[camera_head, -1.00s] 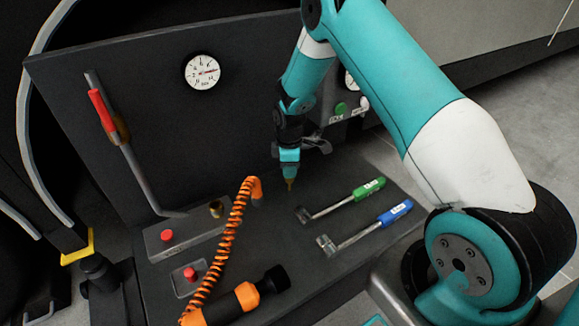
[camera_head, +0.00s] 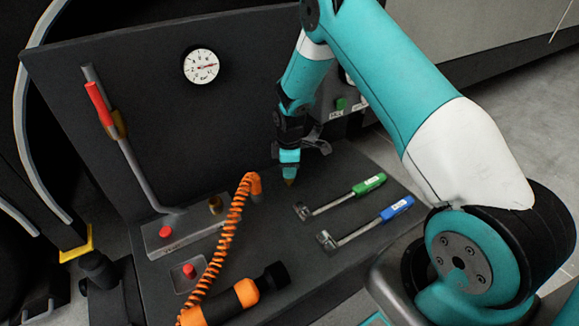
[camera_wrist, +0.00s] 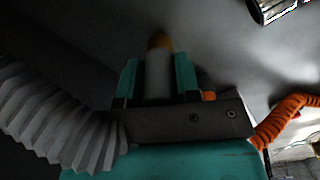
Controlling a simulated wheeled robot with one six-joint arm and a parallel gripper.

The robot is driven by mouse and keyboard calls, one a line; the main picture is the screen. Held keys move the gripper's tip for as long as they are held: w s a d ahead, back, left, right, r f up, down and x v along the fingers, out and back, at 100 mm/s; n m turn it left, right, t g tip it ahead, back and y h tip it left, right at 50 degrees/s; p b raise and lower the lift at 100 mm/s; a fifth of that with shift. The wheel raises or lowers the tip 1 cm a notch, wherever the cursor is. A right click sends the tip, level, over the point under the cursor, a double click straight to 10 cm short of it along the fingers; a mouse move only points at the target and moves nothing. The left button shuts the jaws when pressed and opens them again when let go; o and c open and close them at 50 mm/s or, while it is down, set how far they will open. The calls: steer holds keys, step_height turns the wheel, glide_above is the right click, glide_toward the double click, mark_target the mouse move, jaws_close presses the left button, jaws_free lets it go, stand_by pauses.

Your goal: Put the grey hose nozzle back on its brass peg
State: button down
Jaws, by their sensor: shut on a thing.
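My gripper (camera_head: 289,166) is shut on the grey nozzle and holds it above the dark panel. In the wrist view the pale grey nozzle (camera_wrist: 158,78) sits between the teal fingers. A brass-coloured tip (camera_wrist: 160,41) shows beyond it; the same tip points down in the head view (camera_head: 290,182). I cannot tell whether it touches the panel. A grey ribbed hose (camera_wrist: 55,115) lies at the left of the wrist view. A short brass stub (camera_head: 215,205), which looks like the peg, stands at the grey block, left of my gripper and apart from it.
An orange coiled cord (camera_head: 232,222) rises between the stub and my gripper. Green-handled (camera_head: 369,183) and blue-handled (camera_head: 396,208) tools lie to the right. A red-gripped lever (camera_head: 100,104), a red button (camera_head: 166,232) and an orange-black torch (camera_head: 246,293) are at left and front.

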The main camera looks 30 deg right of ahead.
steer(key=shift+f+b, duration=0.35)
steer(key=shift+f, duration=0.3)
steer(key=c, duration=0.8)
jaws_free()
steer(key=shift+o, duration=0.2)
step_height(320, 180, up, 17)
steer(key=p, duration=0.3)
steer(key=s+a+r+m+y, duration=0.2)
steer(key=s+a+r, duration=0.8)
steer(key=a+r, duration=0.15)
steer(key=s+a+r+m+y, duration=0.1)
steer(key=s+a+r, duration=0.25)
steer(key=s, duration=0.65)
steer(key=s+a+r+m+y, duration=0.1)
steer(key=s+a+r+m, duration=0.2)
steer(key=s, duration=0.7)
step_height(320, 180, up, 18)
steer(key=n+p, duration=0.1)
steer(key=p, duration=1.7)
steer(key=shift+s+a+r, duration=0.2)
steer(key=shift+s+a, duration=0.05)
steer(key=shift+a, duration=0.2)
